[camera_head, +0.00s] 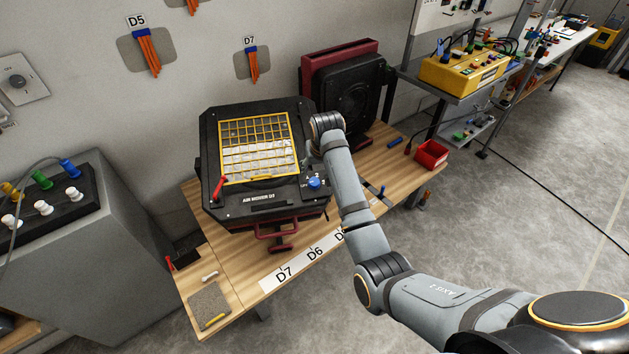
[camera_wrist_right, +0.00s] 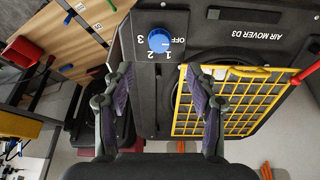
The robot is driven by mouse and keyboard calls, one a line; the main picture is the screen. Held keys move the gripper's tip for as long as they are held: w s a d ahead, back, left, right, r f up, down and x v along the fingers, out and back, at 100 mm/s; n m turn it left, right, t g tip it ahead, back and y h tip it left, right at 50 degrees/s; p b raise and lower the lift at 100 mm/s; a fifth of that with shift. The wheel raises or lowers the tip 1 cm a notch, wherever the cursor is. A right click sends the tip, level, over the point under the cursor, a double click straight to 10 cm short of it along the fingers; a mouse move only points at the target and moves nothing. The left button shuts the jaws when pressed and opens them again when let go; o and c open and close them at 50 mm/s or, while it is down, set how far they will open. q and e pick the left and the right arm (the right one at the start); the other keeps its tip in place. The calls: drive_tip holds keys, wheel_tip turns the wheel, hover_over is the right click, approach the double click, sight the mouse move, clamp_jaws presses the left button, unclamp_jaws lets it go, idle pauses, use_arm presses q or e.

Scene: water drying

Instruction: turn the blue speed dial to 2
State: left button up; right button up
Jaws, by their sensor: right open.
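The blue speed dial (camera_head: 315,183) sits on the near right corner of the black air mover (camera_head: 255,198). In the right wrist view the dial (camera_wrist_right: 159,40) is unobstructed, with OFF and number marks printed around it, upside down. I cannot tell for sure which mark it points at. My right gripper (camera_wrist_right: 160,80) is open and empty, its two fingers apart. The dial lies ahead of the gap between the fingertips, apart from them. In the head view the right wrist is over the air mover's right side, just beyond the dial. My left gripper is not in view.
A yellow grille (camera_head: 222,150) covers the air mover's top, and a red lever (camera_head: 217,187) stands at its left. A second black-and-red unit (camera_head: 345,85) stands behind.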

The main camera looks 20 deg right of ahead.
sight(315, 181)
drive_tip(key=x, duration=1)
drive_tip(key=shift+f, duration=0.25)
drive_tip(key=c, duration=1.2)
